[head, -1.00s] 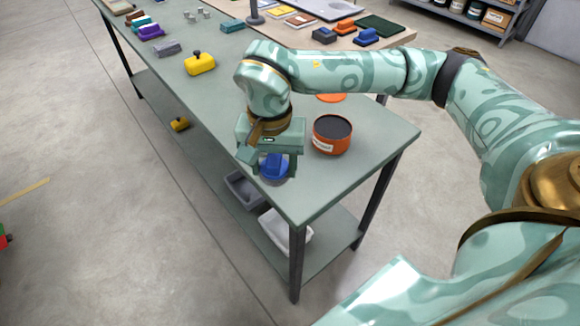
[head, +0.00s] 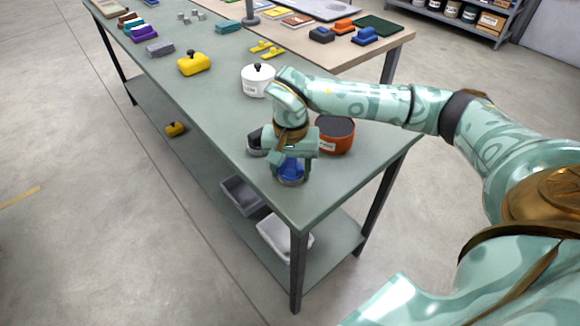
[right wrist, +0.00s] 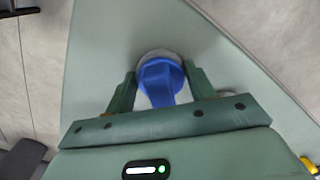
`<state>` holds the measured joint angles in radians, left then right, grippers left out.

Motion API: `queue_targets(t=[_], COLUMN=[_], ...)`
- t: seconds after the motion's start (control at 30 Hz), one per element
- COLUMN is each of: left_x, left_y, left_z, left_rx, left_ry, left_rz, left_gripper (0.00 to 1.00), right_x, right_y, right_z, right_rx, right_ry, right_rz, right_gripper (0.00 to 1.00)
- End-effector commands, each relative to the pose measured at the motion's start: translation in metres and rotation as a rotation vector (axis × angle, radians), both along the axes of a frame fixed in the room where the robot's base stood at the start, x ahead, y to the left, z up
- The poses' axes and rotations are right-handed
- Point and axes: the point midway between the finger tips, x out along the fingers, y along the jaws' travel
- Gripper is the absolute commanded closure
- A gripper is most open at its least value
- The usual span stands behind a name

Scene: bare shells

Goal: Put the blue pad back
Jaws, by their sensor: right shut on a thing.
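The blue pad (head: 291,170) is a round blue piece with a raised grip and a pale grey rim underneath. It is near the front corner of the green table (head: 225,130). My right gripper (head: 292,165) points down and is shut on it. In the right wrist view the blue pad (right wrist: 160,80) sits between the two green fingers of my right gripper (right wrist: 158,88). I cannot tell whether its underside touches the tabletop. My left gripper is not in view.
An orange tin (head: 337,137) with a dark top stands right behind my right gripper. A dark round piece (head: 256,141) is close on its left, partly hidden. A white pot (head: 257,82) and a yellow block (head: 193,64) stand farther back. Grey bins (head: 243,195) lie on the shelf below.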

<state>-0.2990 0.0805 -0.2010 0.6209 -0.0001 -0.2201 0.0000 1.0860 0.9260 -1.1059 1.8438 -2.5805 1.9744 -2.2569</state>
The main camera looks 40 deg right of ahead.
Motion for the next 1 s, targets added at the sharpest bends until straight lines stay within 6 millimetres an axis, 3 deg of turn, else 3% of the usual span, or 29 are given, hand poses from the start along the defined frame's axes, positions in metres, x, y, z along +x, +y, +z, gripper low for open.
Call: queue_targets(t=[0.07,0.1,0.17,0.43,0.53,0.8,1.0], left_x=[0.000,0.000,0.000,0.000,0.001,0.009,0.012], left_y=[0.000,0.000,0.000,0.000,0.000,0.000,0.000], left_z=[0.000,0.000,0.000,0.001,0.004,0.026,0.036], left_rx=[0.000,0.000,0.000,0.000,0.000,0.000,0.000], left_ry=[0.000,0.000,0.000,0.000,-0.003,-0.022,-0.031], left_rz=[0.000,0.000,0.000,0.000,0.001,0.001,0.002], left_gripper=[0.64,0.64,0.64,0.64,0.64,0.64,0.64], right_x=[0.000,0.000,0.000,0.000,0.001,0.001,0.001], right_y=[0.000,0.000,0.000,0.000,0.000,0.000,0.000], right_z=[0.000,0.000,0.000,0.001,0.011,0.074,0.110], right_rx=[0.000,0.000,0.000,0.001,0.000,0.000,0.000], right_ry=[0.000,0.000,0.000,-0.001,-0.004,-0.008,-0.005], right_rz=[0.000,0.000,0.000,0.000,0.000,-0.001,-0.001], right_gripper=[0.67,0.34,0.23,0.23,0.23,0.23,0.23])
